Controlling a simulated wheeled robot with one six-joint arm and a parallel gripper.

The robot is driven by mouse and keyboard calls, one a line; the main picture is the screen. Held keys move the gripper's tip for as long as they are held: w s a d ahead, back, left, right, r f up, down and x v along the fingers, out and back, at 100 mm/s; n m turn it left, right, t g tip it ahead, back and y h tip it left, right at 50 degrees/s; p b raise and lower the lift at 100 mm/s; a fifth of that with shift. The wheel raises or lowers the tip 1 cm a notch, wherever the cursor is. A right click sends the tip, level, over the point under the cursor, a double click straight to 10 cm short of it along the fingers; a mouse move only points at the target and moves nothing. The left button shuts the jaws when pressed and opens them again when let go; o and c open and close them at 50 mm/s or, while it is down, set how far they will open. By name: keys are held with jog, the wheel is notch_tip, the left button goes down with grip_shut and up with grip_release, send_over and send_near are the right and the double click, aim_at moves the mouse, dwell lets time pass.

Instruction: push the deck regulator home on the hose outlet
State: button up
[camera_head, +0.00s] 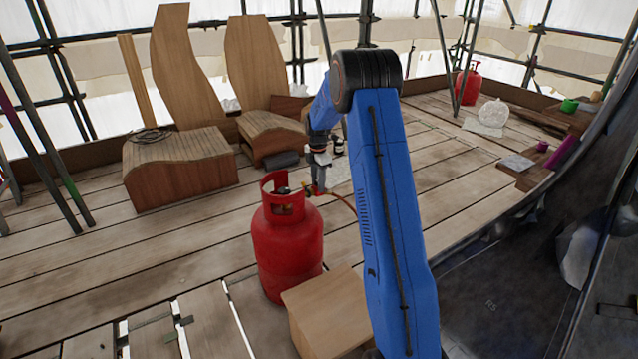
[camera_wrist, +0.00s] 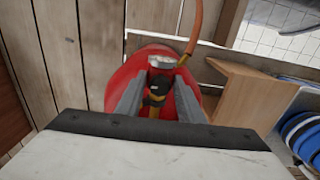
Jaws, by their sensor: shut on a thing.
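A red gas cylinder (camera_head: 288,250) stands upright on the planks, with a collar around its top. My gripper (camera_head: 318,188) is at the right side of that collar. In the wrist view, the two grey fingers of my gripper (camera_wrist: 157,85) are shut on a dark and yellow fitting, which I take as the deck regulator (camera_wrist: 157,94). A pale metal part (camera_wrist: 160,62) sits just beyond it. An orange hose (camera_wrist: 195,32) runs away from there, and it also shows in the head view (camera_head: 343,200). I cannot tell how far the regulator sits on the outlet.
A wooden box (camera_head: 325,305) stands close to the right of the cylinder. Two curved wooden seats (camera_head: 180,165) stand at the back left. Another red cylinder (camera_head: 467,85) is far back right. A dark curved surface (camera_head: 530,270) fills the right.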

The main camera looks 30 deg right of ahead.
jog(key=o, duration=1.1)
jog(key=shift+r, duration=8.7)
